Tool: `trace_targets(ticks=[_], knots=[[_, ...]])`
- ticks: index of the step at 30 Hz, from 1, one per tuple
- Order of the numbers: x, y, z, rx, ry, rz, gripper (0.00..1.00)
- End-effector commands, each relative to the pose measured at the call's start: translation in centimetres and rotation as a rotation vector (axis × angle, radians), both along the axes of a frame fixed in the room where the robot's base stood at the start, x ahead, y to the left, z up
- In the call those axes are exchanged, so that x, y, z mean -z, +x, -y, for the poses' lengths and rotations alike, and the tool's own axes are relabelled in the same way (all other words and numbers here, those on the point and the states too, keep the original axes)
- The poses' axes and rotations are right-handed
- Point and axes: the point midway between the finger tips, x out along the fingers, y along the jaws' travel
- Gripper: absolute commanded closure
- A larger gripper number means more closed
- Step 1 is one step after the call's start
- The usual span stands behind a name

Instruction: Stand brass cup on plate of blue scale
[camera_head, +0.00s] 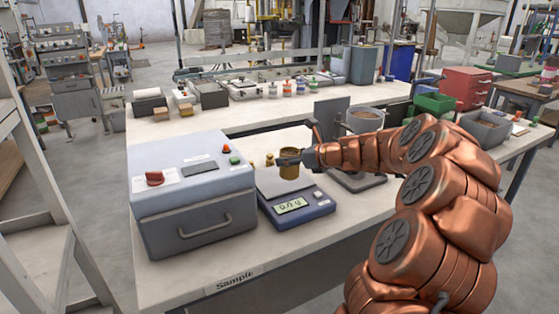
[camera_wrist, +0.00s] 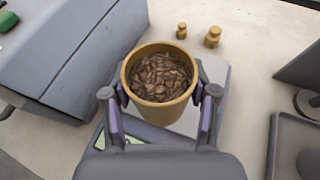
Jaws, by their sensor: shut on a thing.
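The brass cup (camera_head: 289,170) is held upright between the fingers of my gripper (camera_head: 284,157). In the wrist view the cup (camera_wrist: 160,112) is filled with brown flakes, and my gripper (camera_wrist: 162,95) grips it from both sides. The cup is over the grey plate (camera_head: 268,184) of the blue scale (camera_head: 304,213). The plate also shows in the wrist view (camera_wrist: 182,128), partly hidden by the cup. I cannot tell whether the cup's base touches the plate. The scale's display is lit, but its digits are hard to read.
A grey box-shaped machine (camera_head: 190,190) with a red knob stands close left of the scale. Two small brass weights (camera_wrist: 212,37) stand on the bench behind the plate. A bucket of brown material (camera_head: 365,119) stands behind.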

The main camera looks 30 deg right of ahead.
Motion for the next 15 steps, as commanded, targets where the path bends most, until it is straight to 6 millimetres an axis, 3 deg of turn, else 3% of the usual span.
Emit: trace_targets(ticks=[6, 15], knots=[[0.4, 3.7, 0.1, -0.005, -0.002, -0.002, 0.77], [0.3, 5.6, 0.4, -0.002, -0.004, 0.002, 0.77]])
